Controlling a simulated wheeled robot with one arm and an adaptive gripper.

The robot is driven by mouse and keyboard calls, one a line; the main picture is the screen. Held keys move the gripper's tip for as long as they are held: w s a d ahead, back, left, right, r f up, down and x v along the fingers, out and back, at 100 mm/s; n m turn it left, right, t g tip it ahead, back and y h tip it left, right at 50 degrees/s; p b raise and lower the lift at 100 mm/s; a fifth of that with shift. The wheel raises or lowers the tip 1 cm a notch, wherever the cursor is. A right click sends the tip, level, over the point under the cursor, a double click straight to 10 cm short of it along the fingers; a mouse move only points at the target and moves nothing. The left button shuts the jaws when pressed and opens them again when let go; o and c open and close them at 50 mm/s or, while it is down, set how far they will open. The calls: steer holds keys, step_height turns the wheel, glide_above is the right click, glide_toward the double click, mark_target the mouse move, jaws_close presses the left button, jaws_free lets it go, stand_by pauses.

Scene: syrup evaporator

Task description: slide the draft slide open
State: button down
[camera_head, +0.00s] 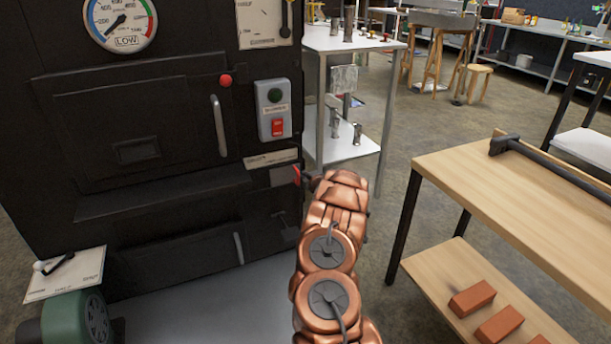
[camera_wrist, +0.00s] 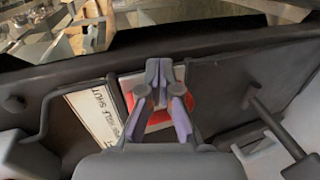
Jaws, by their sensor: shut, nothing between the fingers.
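The draft slide looks to be the small red and pale plate (camera_head: 285,177) low on the right of the evaporator's black front, below a printed label (camera_head: 270,158). In the wrist view, a red and white plate (camera_wrist: 130,88) shows behind my fingers, next to a white lettered label (camera_wrist: 95,115). My gripper (camera_wrist: 165,75) is shut and empty, its fingertips together in front of this plate. I cannot tell whether they touch it. In the head view, my copper arm hides most of the gripper and part of that corner.
A dark rod (camera_wrist: 275,130) with a round end stands right of my fingers in the wrist view. The black front carries a vertical handle (camera_head: 218,126) and a switch box (camera_head: 274,110). A wooden bench (camera_head: 520,180) stands right, with clear floor between.

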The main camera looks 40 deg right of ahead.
steer(key=shift+a, duration=0.15)
steer(key=shift+w+a+b, duration=0.55)
steer(key=shift+a+b, duration=0.7)
steer(key=shift+a, duration=0.3)
steer(key=shift+w+a+b, duration=0.6)
steer(key=shift+a+b, duration=0.65)
steer(key=shift+a, duration=0.35)
steer(key=shift+w+a+b, duration=0.55)
steer(key=shift+a+b, duration=0.7)
steer(key=shift+a, duration=0.3)
steer(key=shift+s+d, duration=0.1)
steer(key=shift+d, duration=0.05)
steer(key=shift+s+d+p, duration=0.15)
steer(key=shift+d+p, duration=0.3)
steer(key=shift+p, duration=0.2)
steer(key=p, duration=0.4)
glide_toward(281, 178)
steer(key=s, duration=0.2)
steer(key=shift+s+a, duration=0.2)
steer(key=shift+a, duration=0.25)
